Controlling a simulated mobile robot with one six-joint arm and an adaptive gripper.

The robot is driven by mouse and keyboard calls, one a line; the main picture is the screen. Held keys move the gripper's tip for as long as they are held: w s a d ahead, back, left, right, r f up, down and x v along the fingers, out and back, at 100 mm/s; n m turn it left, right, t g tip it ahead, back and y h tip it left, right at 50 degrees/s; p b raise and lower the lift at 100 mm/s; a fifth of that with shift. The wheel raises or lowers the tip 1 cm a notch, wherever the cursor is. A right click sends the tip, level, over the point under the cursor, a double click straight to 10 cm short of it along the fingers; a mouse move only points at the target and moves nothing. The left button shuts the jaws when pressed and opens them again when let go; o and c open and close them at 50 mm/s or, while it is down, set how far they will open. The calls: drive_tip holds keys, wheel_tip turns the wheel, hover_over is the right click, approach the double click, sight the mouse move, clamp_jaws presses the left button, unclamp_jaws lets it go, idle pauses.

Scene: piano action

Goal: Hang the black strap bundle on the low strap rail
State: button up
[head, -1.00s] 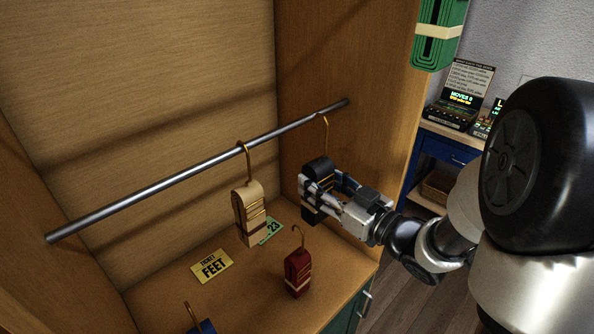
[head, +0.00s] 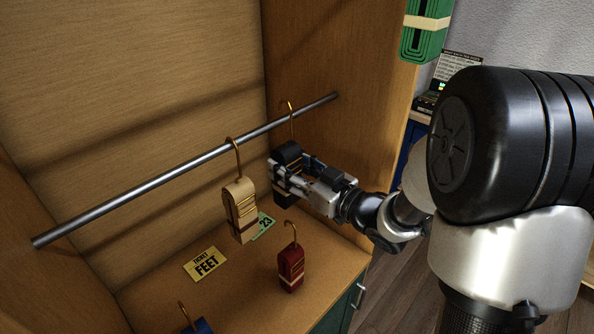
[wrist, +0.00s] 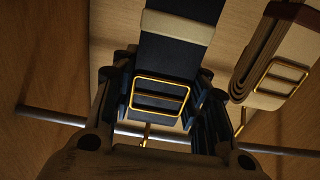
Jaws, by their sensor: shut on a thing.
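The black strap bundle (head: 288,152) hangs upright in my gripper (head: 284,180), which is shut around its body. Its gold hook (head: 291,112) rises above it and crosses the steel rail (head: 175,177) near the rail's right end. I cannot tell whether the hook is over the rail or just in front of it. The wrist view shows the dark bundle (wrist: 178,50) with its pale band and gold buckle between my fingers, and the rail (wrist: 50,115) behind. A cream strap bundle (head: 240,205) hangs by its hook from the rail, left of my gripper.
A dark red bundle (head: 291,265) stands on the cabinet floor, hook up. A blue bundle (head: 198,326) is partly cut off at the bottom edge. A yellow FEET card (head: 205,263) and a green card (head: 262,226) lie on the floor. A green bundle (head: 425,38) is at upper right.

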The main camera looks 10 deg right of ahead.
drive_tip(key=shift+w+a, duration=0.45)
drive_tip(key=shift+w, duration=0.15)
drive_tip(key=shift+w+f+b, duration=0.15)
drive_tip(key=shift+f+b, duration=1.25)
drive_tip(key=shift+f, duration=0.05)
drive_tip(key=o, duration=1.3)
